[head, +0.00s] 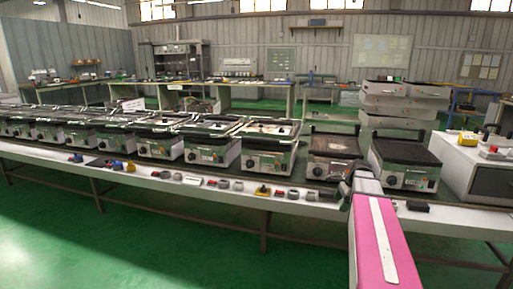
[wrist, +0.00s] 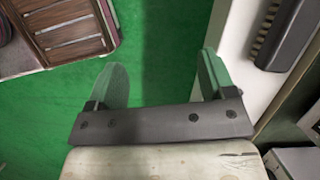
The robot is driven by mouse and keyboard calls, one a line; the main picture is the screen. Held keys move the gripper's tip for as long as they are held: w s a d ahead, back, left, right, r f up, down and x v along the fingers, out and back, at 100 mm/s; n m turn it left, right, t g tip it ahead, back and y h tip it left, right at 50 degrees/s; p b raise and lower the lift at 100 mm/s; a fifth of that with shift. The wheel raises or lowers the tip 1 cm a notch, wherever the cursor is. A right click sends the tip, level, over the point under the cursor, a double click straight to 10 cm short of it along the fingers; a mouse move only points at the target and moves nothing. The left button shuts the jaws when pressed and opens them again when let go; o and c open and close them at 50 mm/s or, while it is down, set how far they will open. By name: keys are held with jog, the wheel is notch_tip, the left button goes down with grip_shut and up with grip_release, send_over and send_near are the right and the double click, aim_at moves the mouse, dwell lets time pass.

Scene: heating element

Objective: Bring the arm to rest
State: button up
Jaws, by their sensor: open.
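My gripper (wrist: 161,75) shows in the wrist view with its two fingers wide apart and nothing between them. A green surface lies behind the fingers. In the head view my pink arm reaches from the bottom right toward the bench, and its far end is beside a contact grill (head: 404,165) and a grill with a brownish plate (head: 333,155). The fingers cannot be made out clearly there.
A long white bench (head: 140,180) carries a row of grills, with small knobs and parts along its front edge. Stacked appliances (head: 400,105) stand behind at the right. A white oven-like box (head: 474,165) is at the far right. Green floor (head: 120,245) is open in front.

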jog(key=s+a+f+n+h, duration=0.3)
jog(key=s+a+f+n, duration=1)
jog(key=a+n, duration=0.5)
jog(key=s, duration=0.2)
jog(key=shift+s+a+f+g+h, duration=0.2)
jog(key=shift+s+a+g+h, duration=0.05)
jog(key=shift+s+g+h, duration=0.15)
